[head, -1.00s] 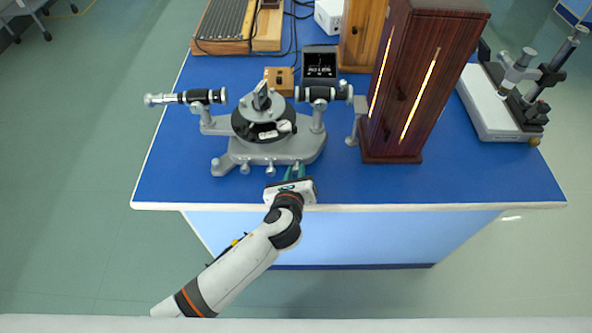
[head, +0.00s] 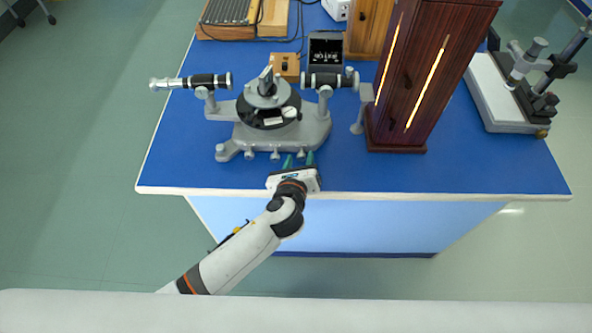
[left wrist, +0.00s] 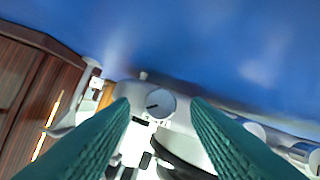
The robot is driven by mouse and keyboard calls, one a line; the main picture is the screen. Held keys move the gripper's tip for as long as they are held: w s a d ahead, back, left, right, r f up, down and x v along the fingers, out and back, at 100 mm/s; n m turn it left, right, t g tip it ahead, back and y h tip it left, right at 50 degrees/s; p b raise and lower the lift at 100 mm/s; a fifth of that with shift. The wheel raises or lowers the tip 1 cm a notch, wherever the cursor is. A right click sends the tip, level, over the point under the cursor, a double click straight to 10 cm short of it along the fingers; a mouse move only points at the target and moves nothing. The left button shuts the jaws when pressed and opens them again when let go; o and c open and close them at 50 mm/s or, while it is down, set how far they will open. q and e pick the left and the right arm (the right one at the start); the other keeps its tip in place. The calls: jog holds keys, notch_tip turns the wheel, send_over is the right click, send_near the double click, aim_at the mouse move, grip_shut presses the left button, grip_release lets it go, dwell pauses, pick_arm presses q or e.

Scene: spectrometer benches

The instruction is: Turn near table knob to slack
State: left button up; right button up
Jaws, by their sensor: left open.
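The grey spectrometer (head: 268,135) stands on the blue bench top, with several small knobs along the front edge of its base. My left gripper (head: 298,159) is at the bench's front edge, its teal fingers pointing at one front knob (head: 301,153). In the left wrist view, a round grey knob with a dark pointer mark (left wrist: 160,103) shows between the two spread fingertips of my left gripper (left wrist: 161,104). The jaws are open, and I see no contact with the knob. Whether this is the near table knob, I cannot tell for sure. My right gripper is not in view.
A dark wooden cabinet (head: 424,85) with glowing slits stands right of the spectrometer. The black telescope tubes (head: 208,81) stick out above its base. A small wooden box (head: 285,66) and a dark display (head: 325,55) stand behind. The blue bench front-left (head: 180,165) is clear.

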pick_arm(q)
jog(key=v, duration=1.1)
jog(key=shift+s, duration=0.2)
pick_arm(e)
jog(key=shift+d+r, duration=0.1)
pick_arm(q)
jog(key=shift+a, duration=0.1)
